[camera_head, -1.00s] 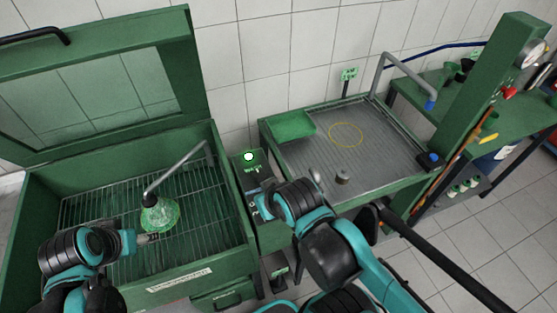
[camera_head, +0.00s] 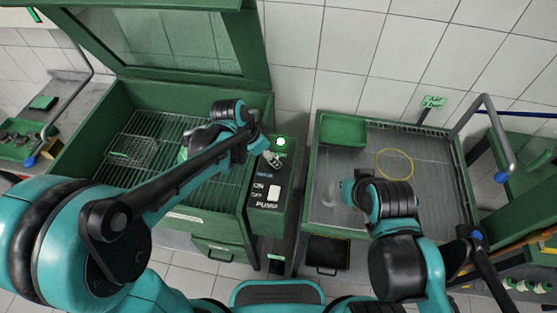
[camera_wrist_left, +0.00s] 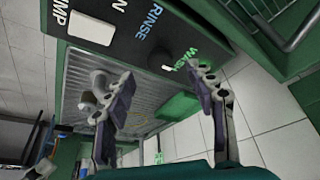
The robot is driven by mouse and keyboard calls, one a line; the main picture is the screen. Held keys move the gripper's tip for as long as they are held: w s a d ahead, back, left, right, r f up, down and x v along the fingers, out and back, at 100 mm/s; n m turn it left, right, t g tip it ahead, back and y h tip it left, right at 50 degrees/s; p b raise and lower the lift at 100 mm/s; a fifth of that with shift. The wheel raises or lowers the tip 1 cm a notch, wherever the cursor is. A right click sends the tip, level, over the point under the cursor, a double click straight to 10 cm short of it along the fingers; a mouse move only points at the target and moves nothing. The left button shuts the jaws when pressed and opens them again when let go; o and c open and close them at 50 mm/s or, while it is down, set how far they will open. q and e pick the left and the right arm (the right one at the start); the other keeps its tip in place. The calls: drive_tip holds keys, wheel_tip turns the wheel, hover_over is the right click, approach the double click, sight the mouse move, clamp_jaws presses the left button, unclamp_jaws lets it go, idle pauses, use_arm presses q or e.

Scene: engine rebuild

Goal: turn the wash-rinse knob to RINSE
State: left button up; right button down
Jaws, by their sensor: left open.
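The wash-rinse knob (camera_wrist_left: 158,60) is a dark knob with a white mark, between the RINSE and WASH labels on the black panel (camera_wrist_left: 135,35) in the left wrist view. The white mark's exact direction is hard to tell. My left gripper (camera_wrist_left: 162,93) is open, with its fingers apart on either side of the knob's line and nothing visibly held. In the head view, my left gripper (camera_head: 271,158) is over the upper part of the control box, just below the lit green lamp (camera_head: 281,141), and hides the knob there. My right gripper (camera_head: 350,188) is above the grey draining table, fingers unclear.
The white pump switch (camera_head: 273,193) is on the same panel, nearer me. The wash basin (camera_head: 95,112) with raised lid is at left, partly behind my left arm. The draining table (camera_head: 315,150) has a green tray (camera_head: 343,130) and yellow ring (camera_head: 395,164).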

use_arm(q)
drive_tip(key=b+x, duration=0.1)
drive_tip(key=x, duration=0.3)
drive_tip(key=shift+d, duration=0.1)
drive_tip(key=shift+f, duration=0.3)
drive_tip(key=c, duration=1.1)
drive_tip(key=shift+c, duration=0.2)
